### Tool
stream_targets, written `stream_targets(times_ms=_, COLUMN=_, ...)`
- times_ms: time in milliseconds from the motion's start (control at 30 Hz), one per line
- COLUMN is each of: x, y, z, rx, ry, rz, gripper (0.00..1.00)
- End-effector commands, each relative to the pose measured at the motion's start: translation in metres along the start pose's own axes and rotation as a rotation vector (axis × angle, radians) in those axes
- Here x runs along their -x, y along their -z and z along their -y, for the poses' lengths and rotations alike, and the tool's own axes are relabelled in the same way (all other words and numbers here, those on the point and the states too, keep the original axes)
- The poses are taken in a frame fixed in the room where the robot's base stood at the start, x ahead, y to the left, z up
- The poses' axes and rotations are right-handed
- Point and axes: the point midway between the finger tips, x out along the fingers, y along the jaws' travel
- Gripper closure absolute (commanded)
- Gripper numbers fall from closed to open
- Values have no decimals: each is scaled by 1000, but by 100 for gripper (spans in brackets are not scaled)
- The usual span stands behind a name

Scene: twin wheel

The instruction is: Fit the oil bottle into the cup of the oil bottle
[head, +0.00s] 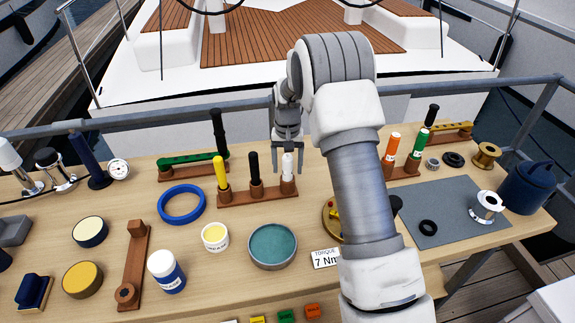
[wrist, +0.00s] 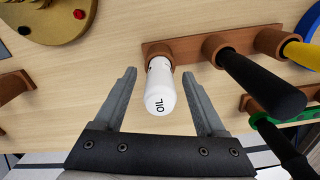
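The oil bottle (head: 287,165) is small and white. In the wrist view the oil bottle (wrist: 160,88) shows "OIL" lettering on its near end. It stands upright in the brown cup (head: 288,185) at the right end of a low wooden rack; the cup (wrist: 158,52) also shows in the wrist view. How deep it sits is hidden. My gripper (head: 287,168) is over the bottle. In the wrist view my gripper (wrist: 159,75) is open, one finger on each side of the bottle, with a gap on both sides.
The same rack holds a black-handled tool (head: 254,167) and a yellow-handled tool (head: 220,173) left of the bottle. A taller black handle (head: 218,130) stands behind. A teal round dish (head: 273,246) lies in front, and a blue ring (head: 181,204) to the left.

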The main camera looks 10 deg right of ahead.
Motion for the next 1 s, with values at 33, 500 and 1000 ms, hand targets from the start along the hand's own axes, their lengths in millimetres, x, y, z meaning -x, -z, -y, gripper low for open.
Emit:
stream_targets(times_ms=33, x=0, y=0, z=0, rx=0, ry=0, rz=0, gripper=27)
stream_targets(times_ms=500, x=50, y=1, z=0, rx=0, ry=1, rz=-6, gripper=27)
stream_targets(times_ms=1000, x=159, y=1, z=0, rx=0, ry=0, rz=-2, gripper=27)
